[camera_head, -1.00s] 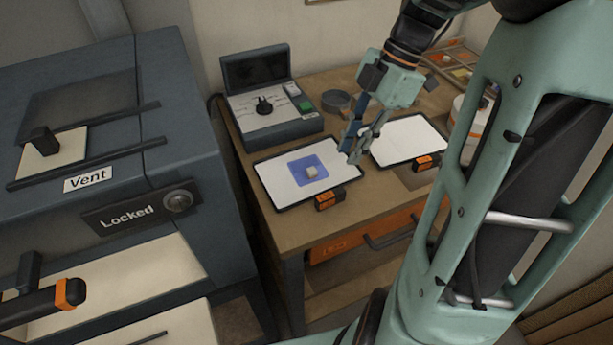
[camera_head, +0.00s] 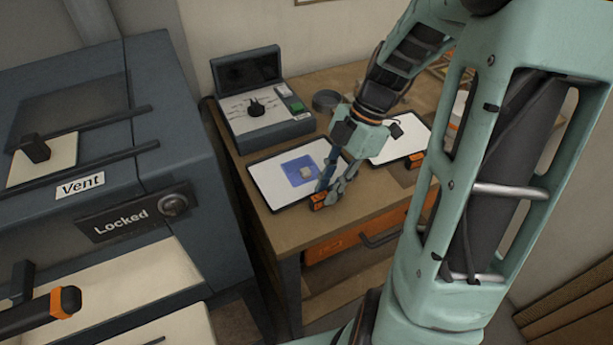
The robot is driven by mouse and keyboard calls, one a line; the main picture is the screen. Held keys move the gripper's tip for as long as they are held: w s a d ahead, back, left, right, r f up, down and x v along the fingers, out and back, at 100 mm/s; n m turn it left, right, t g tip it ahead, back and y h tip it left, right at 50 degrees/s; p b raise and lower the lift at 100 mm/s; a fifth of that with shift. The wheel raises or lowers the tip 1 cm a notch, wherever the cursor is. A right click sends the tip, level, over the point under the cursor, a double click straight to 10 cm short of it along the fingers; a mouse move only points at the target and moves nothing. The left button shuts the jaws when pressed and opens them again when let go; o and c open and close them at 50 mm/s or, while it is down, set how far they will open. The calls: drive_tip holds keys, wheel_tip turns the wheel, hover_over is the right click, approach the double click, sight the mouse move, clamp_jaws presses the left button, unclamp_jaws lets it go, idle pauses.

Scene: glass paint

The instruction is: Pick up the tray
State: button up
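A flat white tray (camera_head: 272,178) with a dark rim lies on the wooden bench. It has a blue square (camera_head: 293,178) with a small pale block (camera_head: 306,173) on it. An orange and black handle (camera_head: 317,201) is at its front right. My gripper (camera_head: 325,196) points down at this handle, its fingers right beside or around it. Whether the fingers touch or clasp the handle cannot be told. A second white tray (camera_head: 403,139) lies to the right, partly hidden behind my arm, with its own orange handle (camera_head: 415,160).
A control box (camera_head: 262,115) with a knob and a green button stands behind the tray. A dark round object (camera_head: 327,100) is next to it. A blue-grey cabinet (camera_head: 150,150) marked Vent and Locked stands at the left. The bench (camera_head: 285,228) is bare in front of the tray.

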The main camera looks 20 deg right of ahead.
drive_tip(key=shift+a+f, duration=0.15)
drive_tip(key=shift+f, duration=0.2)
drive_tip(key=shift+c, duration=0.4)
clamp_jaws()
drive_tip(key=shift+r, duration=0.55)
wheel_tip(320, 180, up, 12)
drive_tip(key=p, duration=0.2)
drive_tip(key=shift+p, duration=0.4)
